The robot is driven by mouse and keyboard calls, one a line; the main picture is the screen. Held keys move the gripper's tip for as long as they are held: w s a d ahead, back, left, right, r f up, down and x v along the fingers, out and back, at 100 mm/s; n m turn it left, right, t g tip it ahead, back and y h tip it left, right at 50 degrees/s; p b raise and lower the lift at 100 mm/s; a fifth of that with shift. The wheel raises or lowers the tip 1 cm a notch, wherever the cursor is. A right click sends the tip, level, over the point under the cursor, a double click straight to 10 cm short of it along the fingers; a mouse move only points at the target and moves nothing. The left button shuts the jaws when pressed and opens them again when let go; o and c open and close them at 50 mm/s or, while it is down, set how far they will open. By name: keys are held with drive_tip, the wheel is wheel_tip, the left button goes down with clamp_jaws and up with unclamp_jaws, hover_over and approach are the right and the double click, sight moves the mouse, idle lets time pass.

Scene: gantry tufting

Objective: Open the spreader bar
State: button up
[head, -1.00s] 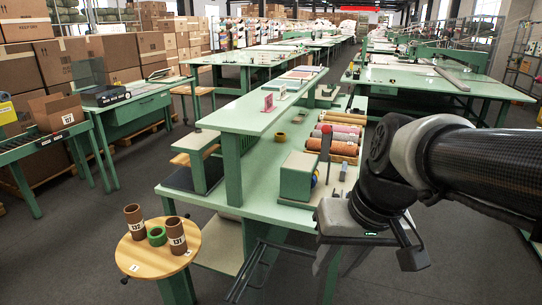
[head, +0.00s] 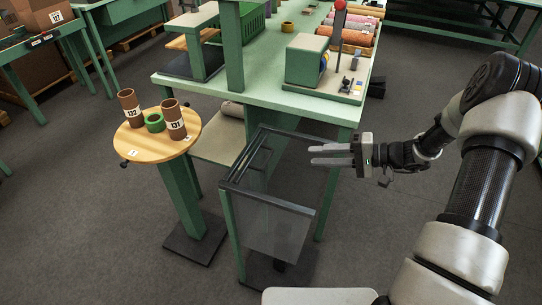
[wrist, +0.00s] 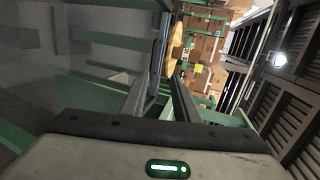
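I cannot tell for certain which bar is the spreader bar. The likely place is a low stand (head: 227,215) with green legs and dark top rails, in the middle of the head view. Its dark front rail (head: 268,199) runs across above a hanging grey see-through sheet (head: 275,232). Thin dark bars (head: 258,155) lie along its left side. My gripper (head: 312,155) is at the right of the stand's back part, with its fingers pointing left. A gap shows between the fingers, and nothing is seen in it. In the wrist view, my gripper (wrist: 160,90) faces dark rails.
A round wooden table (head: 150,148) with two brown tubes (head: 130,108) and a green ring (head: 155,123) stands left of the stand. The green workbench (head: 270,90) is behind, with a boxy device (head: 308,60) and rolls. Grey floor is clear at the lower left.

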wheel_tip(320, 180, down, 3)
drive_tip(key=w+d+t, duration=0.1)
drive_tip(key=t, duration=0.1)
drive_tip(key=b, duration=0.1)
approach(271, 153)
drive_tip(key=shift+m, duration=0.4)
drive_tip(key=x, duration=1)
drive_tip(key=shift+a+f, duration=0.1)
drive_tip(key=shift+f, duration=0.2)
drive_tip(key=shift+c, duration=0.3)
clamp_jaws()
